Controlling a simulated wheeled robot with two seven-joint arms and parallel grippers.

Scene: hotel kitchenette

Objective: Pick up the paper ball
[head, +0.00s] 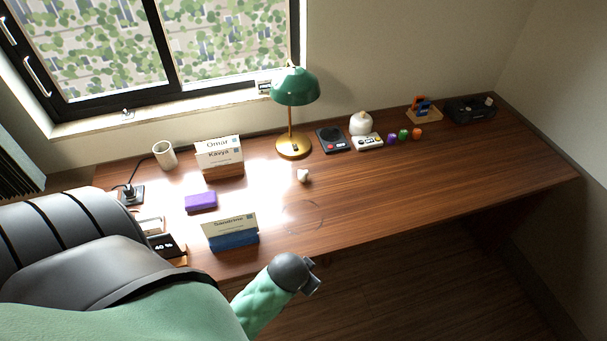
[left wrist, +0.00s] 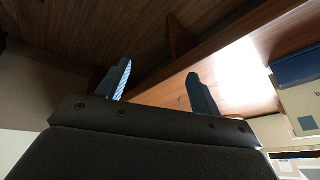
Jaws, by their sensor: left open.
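A small whitish crumpled lump that looks like the paper ball (head: 302,176) lies on the wooden desk (head: 375,190), in front of the green lamp. My left gripper (head: 312,283) is in front of the desk's front edge, nearer to me than the ball and apart from it. In the left wrist view my left gripper (left wrist: 160,82) has its two fingers spread, with nothing between them. The ball cannot be made out in the left wrist view. My right gripper is in neither view.
A green lamp (head: 295,88) stands behind the ball. A blue-based name card (head: 232,232), a purple block (head: 201,202) and other name cards (head: 219,157) stand to the left. Several small items line the back right. The desk right of the ball is clear.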

